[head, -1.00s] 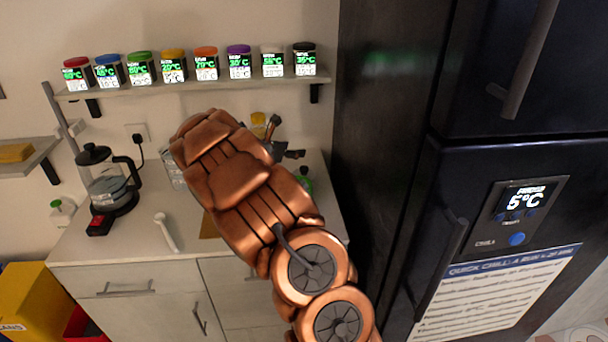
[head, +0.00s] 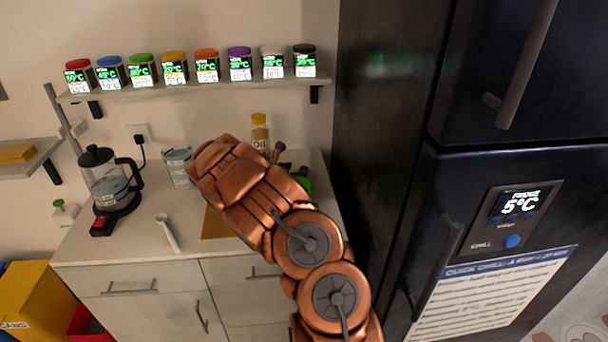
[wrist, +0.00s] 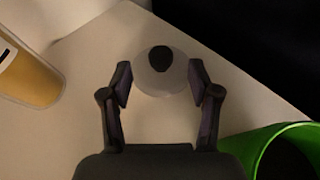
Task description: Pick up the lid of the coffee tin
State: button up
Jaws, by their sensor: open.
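In the wrist view, my gripper (wrist: 160,70) is open, with one finger on each side of a round pale-grey lid-like thing (wrist: 176,83) with a dark knob. In the head view, my arm hides the gripper and this thing. A pale printed tin (head: 178,170) stands on the counter left of my arm; I cannot read its label.
An oil bottle (head: 259,136) stands behind my arm; a yellow container (wrist: 30,78) shows left in the wrist view. A green-rimmed container (wrist: 262,150) is close at right. A glass kettle (head: 110,185), a white spoon-like tool (head: 168,232) and the black fridge (head: 395,150) flank the workspace.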

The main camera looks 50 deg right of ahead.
aim_at(303, 168)
jog(key=shift+p+x, duration=0.85)
jog(key=shift+x, duration=2)
jog(key=shift+s+f, duration=0.1)
jog(key=shift+a, duration=0.1)
grip_shut()
